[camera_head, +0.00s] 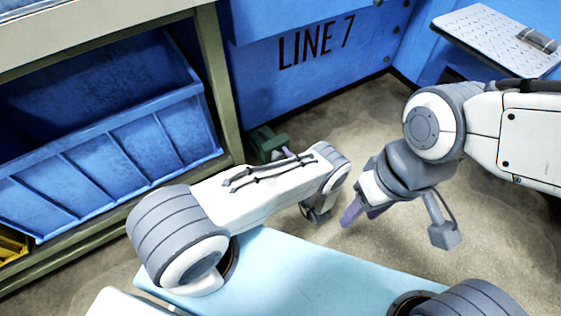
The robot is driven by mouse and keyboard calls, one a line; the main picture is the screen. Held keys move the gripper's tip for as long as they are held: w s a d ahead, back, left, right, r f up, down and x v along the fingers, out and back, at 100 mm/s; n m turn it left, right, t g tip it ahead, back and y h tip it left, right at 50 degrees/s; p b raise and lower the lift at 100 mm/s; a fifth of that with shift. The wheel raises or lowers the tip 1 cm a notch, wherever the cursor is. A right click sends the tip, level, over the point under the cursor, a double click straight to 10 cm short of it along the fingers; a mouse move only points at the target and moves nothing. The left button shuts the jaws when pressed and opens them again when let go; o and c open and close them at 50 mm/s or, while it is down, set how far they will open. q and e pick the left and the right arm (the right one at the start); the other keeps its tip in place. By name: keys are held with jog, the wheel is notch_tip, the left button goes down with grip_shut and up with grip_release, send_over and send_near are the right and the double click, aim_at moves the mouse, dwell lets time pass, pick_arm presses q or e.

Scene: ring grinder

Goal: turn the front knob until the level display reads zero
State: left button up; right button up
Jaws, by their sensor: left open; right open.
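I see neither the front knob nor the level display in the head view. My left gripper (285,151) is mostly hidden behind my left forearm; only a bit of its purple fingers shows beside a small green object (263,143). My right gripper (356,212) hangs above the floor in the middle right, with its purple fingers pointing down and left. It is open, and nothing shows between its fingers.
A blue ribbed bin (110,148) stands on a greenish shelf frame (217,80) at the left. A yellow bin (12,245) shows below. A blue wall marked LINE 7 (316,42) closes the back. A patterned plate (490,38) bearing a small grey item sticks out at the upper right.

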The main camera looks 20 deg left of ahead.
pick_arm(q)
jog(key=c, duration=1.4)
jog(key=shift+m, duration=0.4)
jog(key=m+b, duration=0.3)
jog(key=m, duration=0.7)
jog(key=shift+f+m, duration=0.1)
jog(key=shift+m, duration=0.3)
jog(key=shift+s, duration=0.1)
jog(key=o, duration=1.4)
